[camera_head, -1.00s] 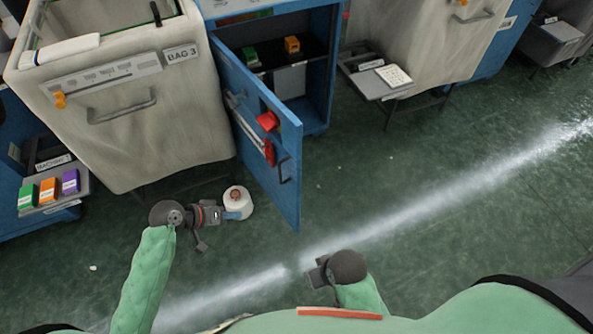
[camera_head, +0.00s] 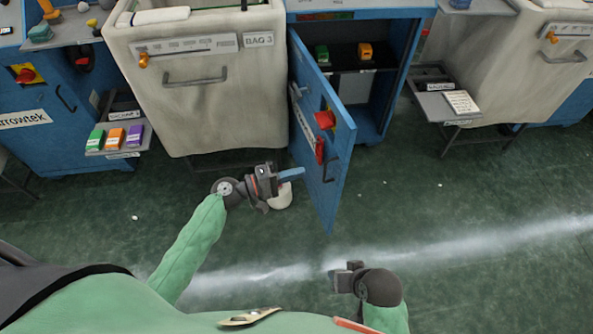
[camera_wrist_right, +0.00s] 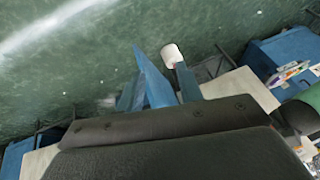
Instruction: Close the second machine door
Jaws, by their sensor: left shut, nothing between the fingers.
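The second machine's blue door (camera_head: 322,150) stands wide open in the head view, swung out toward me. It carries a red knob, a red handle and a dark pull handle near its free edge. The open blue cabinet (camera_head: 375,105) shows behind it. My left gripper (camera_head: 300,174) is shut and empty, just left of the door's outer face; I cannot tell whether it touches. My right gripper (camera_head: 338,275) is low, in front of the door and apart from it; its fingers are unclear. The right wrist view shows mostly floor and dark gripper housing.
A white cylinder (camera_head: 281,197) is on the floor below my left gripper. A beige bag cart labelled BAG 3 (camera_head: 200,100) stands left of the door. A small shelf (camera_head: 446,108) is right of the cabinet. The floor (camera_head: 450,205) in front is clear.

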